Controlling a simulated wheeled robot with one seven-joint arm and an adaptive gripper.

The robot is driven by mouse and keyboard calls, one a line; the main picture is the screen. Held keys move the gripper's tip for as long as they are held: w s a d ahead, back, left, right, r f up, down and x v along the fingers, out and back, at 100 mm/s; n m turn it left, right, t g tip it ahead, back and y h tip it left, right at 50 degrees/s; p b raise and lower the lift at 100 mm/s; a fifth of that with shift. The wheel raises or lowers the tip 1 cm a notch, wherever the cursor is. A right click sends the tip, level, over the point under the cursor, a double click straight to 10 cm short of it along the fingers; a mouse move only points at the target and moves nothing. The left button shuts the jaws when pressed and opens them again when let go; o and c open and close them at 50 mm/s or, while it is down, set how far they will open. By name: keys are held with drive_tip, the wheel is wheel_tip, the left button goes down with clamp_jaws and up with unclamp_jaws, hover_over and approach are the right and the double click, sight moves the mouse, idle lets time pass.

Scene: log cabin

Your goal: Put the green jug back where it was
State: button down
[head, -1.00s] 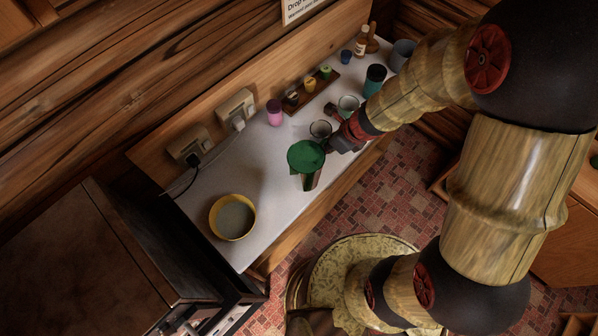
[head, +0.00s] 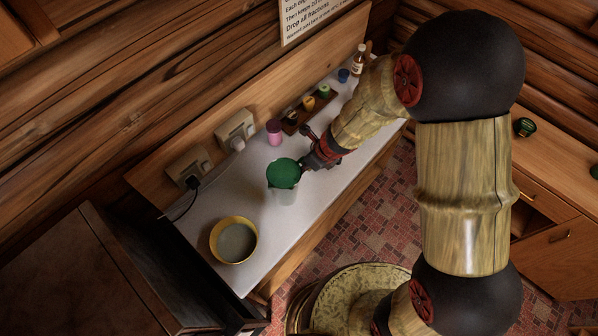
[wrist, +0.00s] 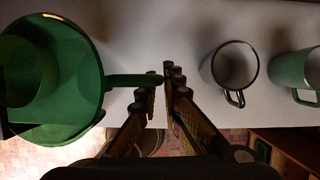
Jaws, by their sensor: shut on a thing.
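The green jug (head: 284,173) is at the near middle of the white counter (head: 262,222), upright or nearly so. In the wrist view the jug (wrist: 88,75) fills the left side, its handle pointing right. My gripper (head: 304,165) is shut on the end of that handle; the fingertips (wrist: 160,84) meet there in the wrist view. I cannot tell whether the jug's base touches the counter. My arm hides part of the counter to the right.
A yellow bowl (head: 234,241) stands left of the jug, a pink cup (head: 274,132) behind it. A wooden rack (head: 298,120) holds small cups. A dark-rimmed mug (wrist: 234,68) and a green mug (wrist: 297,70) stand to the right.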

drive_tip(key=shift+b+x, duration=1)
drive_tip(key=shift+x, duration=2.25)
drive_tip(key=shift+w+a, duration=0.1)
drive_tip(key=shift+f, duration=0.1)
drive_tip(key=c, duration=2)
unclamp_jaws()
drive_tip(key=shift+o, duration=0.2)
drive_tip(key=p+v, duration=0.4)
drive_tip(key=v, duration=0.8)
drive_tip(key=shift+p, duration=0.35)
